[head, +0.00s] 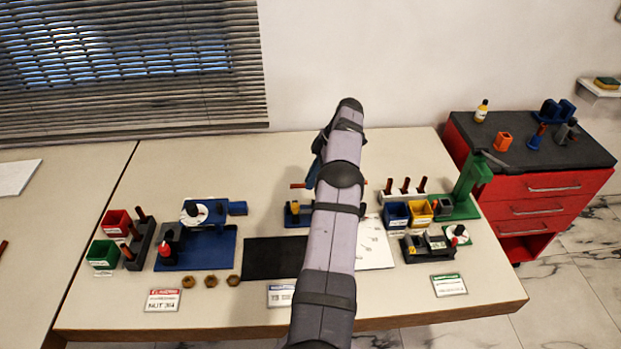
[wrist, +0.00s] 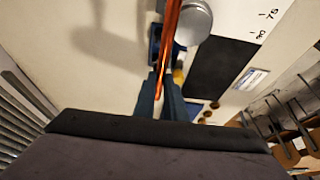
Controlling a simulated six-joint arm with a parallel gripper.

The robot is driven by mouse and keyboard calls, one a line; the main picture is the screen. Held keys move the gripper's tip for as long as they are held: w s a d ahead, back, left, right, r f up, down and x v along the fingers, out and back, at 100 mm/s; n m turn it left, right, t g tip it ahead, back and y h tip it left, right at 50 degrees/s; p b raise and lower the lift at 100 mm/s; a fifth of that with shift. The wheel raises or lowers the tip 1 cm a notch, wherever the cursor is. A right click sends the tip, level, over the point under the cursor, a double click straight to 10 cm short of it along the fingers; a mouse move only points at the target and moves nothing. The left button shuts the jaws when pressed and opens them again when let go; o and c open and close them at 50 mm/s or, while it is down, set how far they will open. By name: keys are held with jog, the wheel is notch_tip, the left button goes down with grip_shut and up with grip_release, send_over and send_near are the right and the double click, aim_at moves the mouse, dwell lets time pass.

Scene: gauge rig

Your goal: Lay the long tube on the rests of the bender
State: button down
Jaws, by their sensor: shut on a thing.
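The long tube (wrist: 171,45) is a copper-orange rod. My gripper (wrist: 160,100) is shut on it, and in the wrist view it runs from between the blue fingers to the top edge. In the head view one end of the tube (head: 298,186) pokes out left of my arm; the middle is hidden behind the arm. The bender (head: 298,214), with a blue base and a yellow part, stands below the tube, mostly behind my arm. In the wrist view its grey disc (wrist: 194,20) shows close beside the tube. I cannot tell whether the tube touches the rests.
A black mat (head: 272,258) and a white marked sheet (head: 374,246) lie in front. A blue fixture (head: 208,247) and red and green bins stand left. A white rack (head: 404,195), blue and yellow bins and a green stand (head: 466,190) stand right. The back of the table is clear.

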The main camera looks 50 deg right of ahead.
jog(key=shift+f, duration=0.1)
jog(key=shift+f+b, duration=3)
jog(key=shift+f, duration=1.25)
